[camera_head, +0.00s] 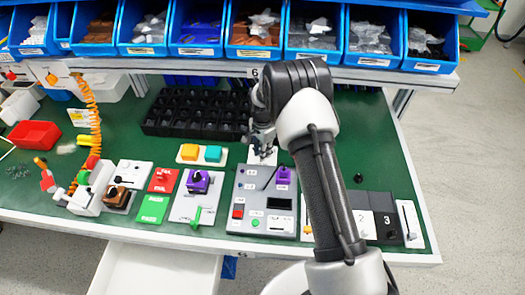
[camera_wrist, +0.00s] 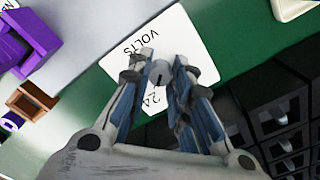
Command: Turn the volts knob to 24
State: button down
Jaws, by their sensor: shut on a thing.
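The white volts plate (camera_wrist: 195,50) lies on the green table in the wrist view, with "VOLTS" and "24" printed on it. A small grey knob (camera_wrist: 158,72) with a dark line stands on the plate. My gripper (camera_wrist: 157,66) is shut on the knob, one finger on each side. The fingers hide part of the plate and the other markings, and I cannot tell exactly where the dark line points. In the head view my gripper (camera_head: 263,144) reaches down to the plate (camera_head: 262,156), behind the grey control panel.
A grey control panel (camera_head: 247,200) with a purple part (camera_head: 283,176) stands just in front of the plate. A black bin tray (camera_head: 190,113) is behind and to the left. Orange and teal buttons (camera_head: 201,153) lie to the left. Blue bins (camera_head: 256,35) line the back shelf.

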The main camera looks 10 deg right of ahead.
jog(key=shift+m, duration=0.3)
dwell(0.4)
jog(key=c, duration=1.4)
grip_release()
jog(key=shift+r, duration=0.1)
notch_tip(320, 180, up, 12)
jog(key=shift+f, duration=0.1)
